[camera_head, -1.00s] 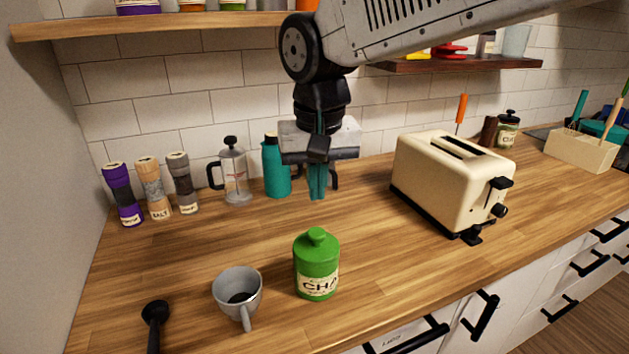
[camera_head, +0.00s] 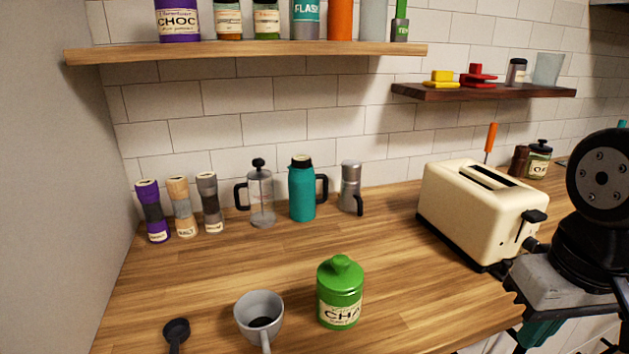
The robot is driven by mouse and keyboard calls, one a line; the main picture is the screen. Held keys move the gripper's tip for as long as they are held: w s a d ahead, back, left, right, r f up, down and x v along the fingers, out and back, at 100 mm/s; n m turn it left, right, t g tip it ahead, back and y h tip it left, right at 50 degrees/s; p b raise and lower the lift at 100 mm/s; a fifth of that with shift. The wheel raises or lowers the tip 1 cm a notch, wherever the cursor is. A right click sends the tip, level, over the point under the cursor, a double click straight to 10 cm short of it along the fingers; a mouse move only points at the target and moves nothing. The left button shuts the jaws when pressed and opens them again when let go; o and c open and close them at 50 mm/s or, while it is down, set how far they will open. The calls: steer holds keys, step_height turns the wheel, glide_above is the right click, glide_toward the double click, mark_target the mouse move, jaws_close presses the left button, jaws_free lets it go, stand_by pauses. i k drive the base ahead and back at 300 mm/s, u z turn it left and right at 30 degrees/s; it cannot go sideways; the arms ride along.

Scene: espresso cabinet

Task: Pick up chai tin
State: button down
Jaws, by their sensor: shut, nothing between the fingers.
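The chai tin (camera_head: 340,293) is a green lidded canister with a cream label. It stands upright on the wooden counter, just right of a grey mug. My gripper (camera_head: 535,335) is at the lower right, in front of the toaster and well to the right of the tin. Its teal fingers point down and are partly cut off by the lower part of the picture. It holds nothing and is apart from the tin.
The grey mug (camera_head: 259,316) and a black scoop (camera_head: 176,330) are left of the tin. A cream toaster (camera_head: 480,212) stands at right. Grinders, a French press (camera_head: 261,195), a teal flask (camera_head: 302,190) and a moka pot (camera_head: 350,187) line the wall. A shelf (camera_head: 250,50) hangs above.

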mark_target(335, 312)
steer(key=z, duration=2.1)
steer(key=k, duration=1.6)
steer(key=u, duration=2)
steer(key=i, duration=0.5)
